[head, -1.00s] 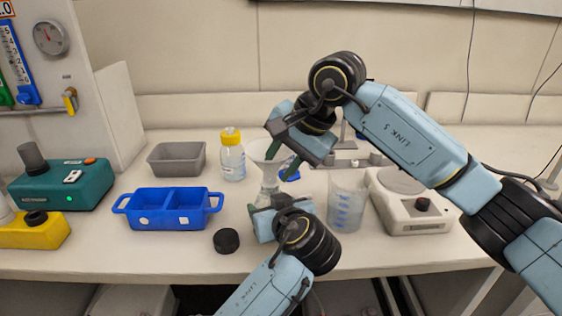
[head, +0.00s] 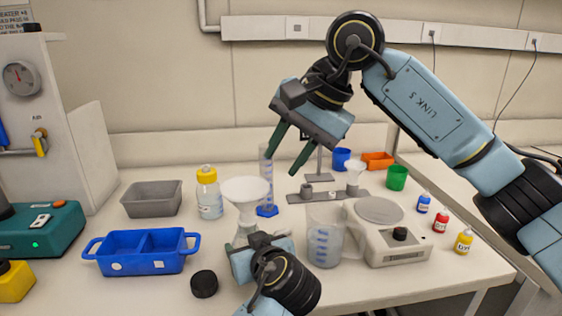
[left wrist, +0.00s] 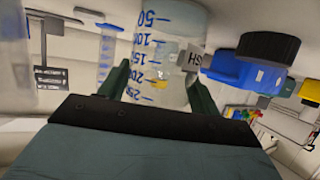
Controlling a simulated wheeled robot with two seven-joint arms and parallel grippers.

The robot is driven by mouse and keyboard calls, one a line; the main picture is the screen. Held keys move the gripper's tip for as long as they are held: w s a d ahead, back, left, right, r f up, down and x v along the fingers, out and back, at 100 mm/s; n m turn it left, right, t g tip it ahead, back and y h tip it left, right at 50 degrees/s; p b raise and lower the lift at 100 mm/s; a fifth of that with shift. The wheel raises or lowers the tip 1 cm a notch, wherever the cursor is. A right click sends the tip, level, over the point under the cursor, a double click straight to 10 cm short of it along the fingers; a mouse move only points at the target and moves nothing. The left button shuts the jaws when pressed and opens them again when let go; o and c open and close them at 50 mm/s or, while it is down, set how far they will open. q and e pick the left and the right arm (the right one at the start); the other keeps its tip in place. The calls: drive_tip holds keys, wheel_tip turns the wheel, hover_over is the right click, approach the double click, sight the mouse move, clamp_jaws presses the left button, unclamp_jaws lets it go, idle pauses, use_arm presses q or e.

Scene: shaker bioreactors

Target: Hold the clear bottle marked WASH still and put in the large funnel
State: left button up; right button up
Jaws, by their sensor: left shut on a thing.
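The clear bottle marked WASH (head: 243,234) stands upright on the bench, partly hidden behind my left gripper (head: 257,245). In the left wrist view the bottle (left wrist: 165,55) shows blue graduations and part of its label, between the fingers of my left gripper (left wrist: 160,85), which is shut on it. The large white funnel (head: 247,189) sits upright over the bottle's mouth, its stem pointing down into the neck. My right gripper (head: 282,162) is open and empty, above and to the right of the funnel, apart from it.
Left of the bottle are a black cap (head: 204,284), a blue two-part tray (head: 140,262), a grey bin (head: 152,199) and a yellow-capped bottle (head: 209,194). Right are a beaker (head: 324,238) and a scale (head: 396,250). A blue-based cylinder (head: 266,210) and small funnel (head: 354,176) stand behind.

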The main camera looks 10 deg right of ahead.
use_arm(q)
drive_tip(key=o, duration=1.1)
drive_tip(key=shift+a+f, duration=0.1)
drive_tip(key=shift+f, duration=0.4)
drive_tip(key=o, duration=0.4)
drive_tip(key=shift+r, duration=0.15)
drive_tip(key=shift+c, duration=0.2)
drive_tip(key=shift+r, duration=0.1)
